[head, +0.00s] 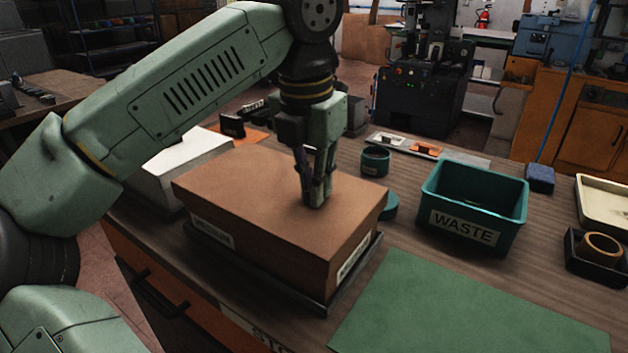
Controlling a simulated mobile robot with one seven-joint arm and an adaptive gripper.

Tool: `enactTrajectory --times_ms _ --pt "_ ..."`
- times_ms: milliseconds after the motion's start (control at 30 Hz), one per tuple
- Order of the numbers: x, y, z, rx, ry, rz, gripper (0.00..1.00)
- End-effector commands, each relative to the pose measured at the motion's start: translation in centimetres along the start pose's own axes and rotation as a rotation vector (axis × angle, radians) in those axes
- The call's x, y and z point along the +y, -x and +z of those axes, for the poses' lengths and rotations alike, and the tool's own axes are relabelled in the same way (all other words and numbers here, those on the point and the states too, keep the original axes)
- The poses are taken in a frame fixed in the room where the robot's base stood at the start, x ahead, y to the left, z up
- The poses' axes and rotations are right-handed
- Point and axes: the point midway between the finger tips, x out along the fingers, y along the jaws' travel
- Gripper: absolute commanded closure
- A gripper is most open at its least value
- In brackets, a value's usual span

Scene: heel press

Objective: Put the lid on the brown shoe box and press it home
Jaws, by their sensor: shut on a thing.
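The brown shoe box (270,255) stands on a dark low tray (345,292) on the workbench, with pale labels on its front and right sides. A flat brown lid (250,187) covers its top. From this view I cannot tell whether the lid is fully down all round. My gripper (315,198) points straight down at the lid's top, right of its middle. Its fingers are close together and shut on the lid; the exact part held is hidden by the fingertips.
A teal WASTE bin (470,232) stands right of the box, with a green mat (470,310) in front. A teal pot (375,161) and round teal piece (388,207) sit close behind the box. A white box (175,165) is at left.

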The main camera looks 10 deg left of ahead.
Motion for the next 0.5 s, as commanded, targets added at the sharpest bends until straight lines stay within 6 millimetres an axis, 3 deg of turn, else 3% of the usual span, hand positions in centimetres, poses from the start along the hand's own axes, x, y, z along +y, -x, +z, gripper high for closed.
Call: enactTrajectory --times_ms 500 --pt "0.02 -0.47 -0.07 0.001 0.000 0.000 1.00"
